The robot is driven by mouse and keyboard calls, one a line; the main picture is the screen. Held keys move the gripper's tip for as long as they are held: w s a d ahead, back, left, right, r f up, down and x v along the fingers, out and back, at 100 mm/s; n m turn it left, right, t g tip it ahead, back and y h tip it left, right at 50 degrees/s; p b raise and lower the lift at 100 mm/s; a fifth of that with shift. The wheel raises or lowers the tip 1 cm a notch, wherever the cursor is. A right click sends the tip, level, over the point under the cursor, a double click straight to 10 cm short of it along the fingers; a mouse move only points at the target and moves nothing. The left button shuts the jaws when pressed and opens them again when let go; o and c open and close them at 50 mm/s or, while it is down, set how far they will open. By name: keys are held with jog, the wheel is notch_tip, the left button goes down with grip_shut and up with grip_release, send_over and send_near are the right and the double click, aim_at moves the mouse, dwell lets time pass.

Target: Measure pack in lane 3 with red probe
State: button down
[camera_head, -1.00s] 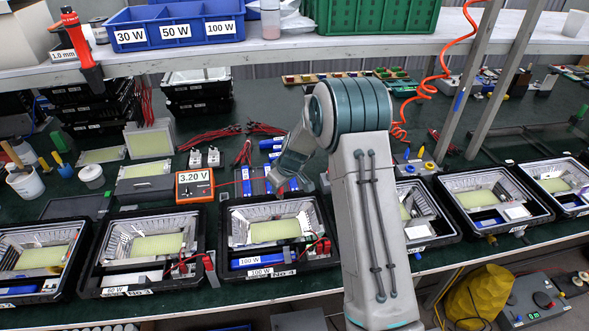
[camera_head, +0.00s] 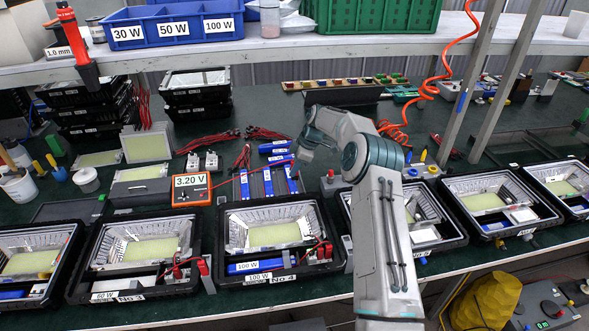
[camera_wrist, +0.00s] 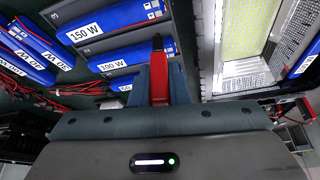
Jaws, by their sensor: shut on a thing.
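My gripper (camera_wrist: 159,85) is shut on the red probe (camera_wrist: 159,88), whose dark tip points away from the wrist. In the head view my gripper (camera_head: 304,152) is over the back of the bench, and the probe cannot be made out there. The No 3 housing (camera_head: 196,270) stands in the front row, left of the No 4 housing. Its front strip has red and black leads at the right end; its pack is hard to make out. The orange meter (camera_head: 191,188) reads 3.20 V behind these housings.
Blue packs (camera_wrist: 110,22) marked 150 W and 100 W lie below my gripper. The No 4 housing (camera_head: 313,265) holds a blue 100 W pack (camera_head: 256,265). A shelf (camera_head: 300,52) with bins runs above. An orange coiled hose (camera_head: 430,88) hangs behind my arm.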

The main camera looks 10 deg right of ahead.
aim_at(295, 181)
dwell(0.3)
jog(key=shift+d+f+b, duration=0.1)
jog(key=shift+f+b, duration=0.05)
jog(key=shift+b, duration=0.2)
jog(key=shift+f+b, duration=1.9)
jog(key=shift+f, duration=0.85)
jog(key=shift+s+f+b, duration=0.1)
jog(key=shift+f+b, duration=0.55)
jog(key=shift+b, duration=0.25)
dwell(1.0)
jog(key=shift+r, duration=0.1)
jog(key=shift+r+p, duration=1.6)
jog(key=shift+r, duration=1.85)
